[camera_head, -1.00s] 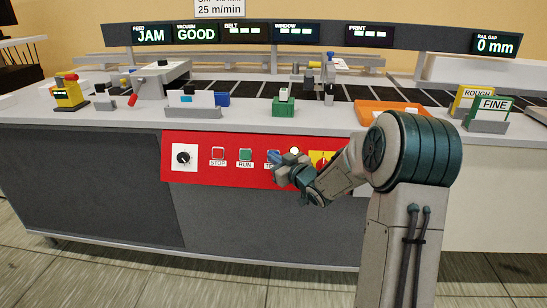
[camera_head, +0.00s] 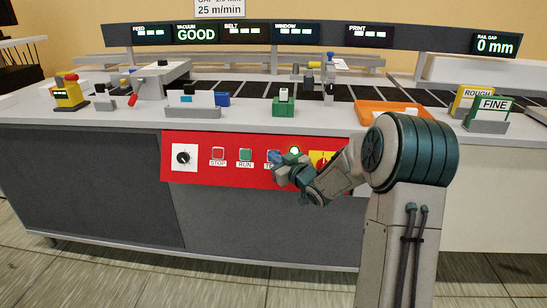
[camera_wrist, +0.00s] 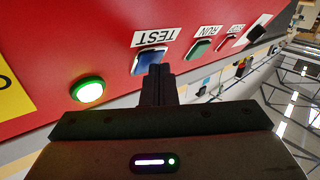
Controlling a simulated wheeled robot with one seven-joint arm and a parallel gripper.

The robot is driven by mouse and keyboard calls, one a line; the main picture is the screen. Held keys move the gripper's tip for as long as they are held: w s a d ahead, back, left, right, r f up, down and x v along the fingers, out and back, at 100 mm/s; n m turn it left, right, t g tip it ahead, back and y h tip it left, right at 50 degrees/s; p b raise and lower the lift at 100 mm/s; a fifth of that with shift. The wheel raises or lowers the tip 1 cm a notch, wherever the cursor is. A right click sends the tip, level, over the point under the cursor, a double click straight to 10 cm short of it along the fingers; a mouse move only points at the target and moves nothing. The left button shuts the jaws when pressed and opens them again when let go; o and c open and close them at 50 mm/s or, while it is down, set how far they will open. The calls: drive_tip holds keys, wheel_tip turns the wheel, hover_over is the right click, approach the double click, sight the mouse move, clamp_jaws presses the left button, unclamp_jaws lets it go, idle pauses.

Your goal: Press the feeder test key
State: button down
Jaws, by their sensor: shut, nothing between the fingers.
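The feeder test key is a blue key (camera_wrist: 150,62) under a TEST label in the wrist view. A round lamp (camera_head: 294,151) beside the key glows green, also in the wrist view (camera_wrist: 88,90). The FEED display (camera_head: 153,34) shows bars and no word.
The green RUN key (camera_head: 246,154) and red STOP key (camera_head: 218,153) sit left of the test key. A dial (camera_head: 184,157) is further left. A yellow plate with a red knob (camera_head: 322,162) is close on the right. The VACUUM display (camera_head: 195,34) reads GOOD.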

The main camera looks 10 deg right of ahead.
drive_tip(key=shift+s+a+r, duration=0.15)
drive_tip(key=shift+s+r, duration=0.25)
drive_tip(key=shift+s, duration=0.3)
drive_tip(key=s+r, duration=0.1)
drive_tip(key=s, duration=0.1)
drive_tip(key=s+a+r+p, duration=0.1)
drive_tip(key=s, duration=0.1)
drive_tip(key=shift+s+a+r, duration=0.1)
drive_tip(key=shift+a+r, duration=0.1)
idle(0.6)
